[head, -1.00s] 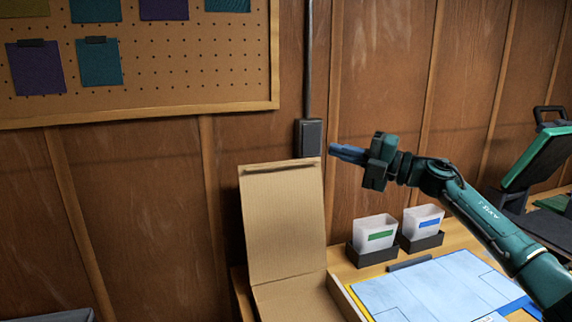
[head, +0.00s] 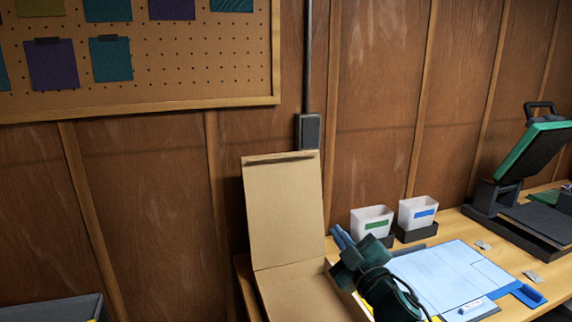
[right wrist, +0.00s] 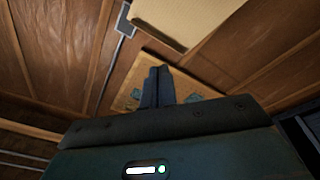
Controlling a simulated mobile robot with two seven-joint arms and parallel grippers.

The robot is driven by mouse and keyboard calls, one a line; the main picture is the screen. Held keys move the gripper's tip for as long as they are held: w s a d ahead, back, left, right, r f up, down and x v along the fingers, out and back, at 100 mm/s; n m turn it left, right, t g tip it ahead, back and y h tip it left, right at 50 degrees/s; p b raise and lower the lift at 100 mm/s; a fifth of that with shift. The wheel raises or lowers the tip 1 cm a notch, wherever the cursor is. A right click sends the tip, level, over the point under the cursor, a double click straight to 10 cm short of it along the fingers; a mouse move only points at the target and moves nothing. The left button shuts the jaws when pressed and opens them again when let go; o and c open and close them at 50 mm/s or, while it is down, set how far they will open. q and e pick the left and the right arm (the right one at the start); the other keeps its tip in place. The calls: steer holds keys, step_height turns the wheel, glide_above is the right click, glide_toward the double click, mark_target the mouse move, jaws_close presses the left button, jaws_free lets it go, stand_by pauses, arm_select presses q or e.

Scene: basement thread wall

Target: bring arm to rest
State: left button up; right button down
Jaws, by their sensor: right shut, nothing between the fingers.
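My right gripper (head: 340,236) is in the lower middle of the head view, with its blue fingers together and nothing between them. It is in front of the table, beside the right edge of an open cardboard box (head: 285,215). The shut fingers also show in the right wrist view (right wrist: 158,86), pointing up toward the wall and the pegboard (right wrist: 130,92). Part of my right arm is folded low at the bottom of the head view. My left gripper is not in view.
The table holds two white bins with a green label (head: 371,221) and a blue label (head: 417,213), a light blue board (head: 450,275), and a heat press (head: 530,165) at the right. A grey bin (head: 55,310) stands at the lower left. Pegboard (head: 200,95) hangs on the wall.

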steer(key=s+d+f+m+g+h, duration=0.3)
steer(key=s+f+m+g, duration=0.1)
steer(key=s+f, duration=0.45)
steer(key=s+d+f+m+g+h, duration=0.3)
steer(key=s+d+f+m, duration=0.15)
steer(key=s+f, duration=0.4)
steer(key=s+d+f+m+g, duration=0.15)
steer(key=s+g, duration=0.25)
steer(key=s, duration=0.6)
steer(key=s+d+f+m+g, duration=0.1)
steer(key=s+f+g, duration=0.25)
steer(key=s, duration=0.75)
arm_select(q)
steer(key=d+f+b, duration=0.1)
steer(key=b, duration=0.3)
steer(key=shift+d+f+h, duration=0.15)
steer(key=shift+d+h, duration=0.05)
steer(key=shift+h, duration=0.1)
arm_select(e)
steer(key=w+a+f+t+y, duration=0.1)
steer(key=w+a+f+t, duration=0.2)
steer(key=f, duration=0.2)
steer(key=w+a+f+n+t+y, duration=0.1)
steer(key=w+a+f+t, duration=0.2)
steer(key=a+f, duration=0.1)
steer(key=shift+f+y, duration=0.3)
steer(key=shift+f, duration=0.5)
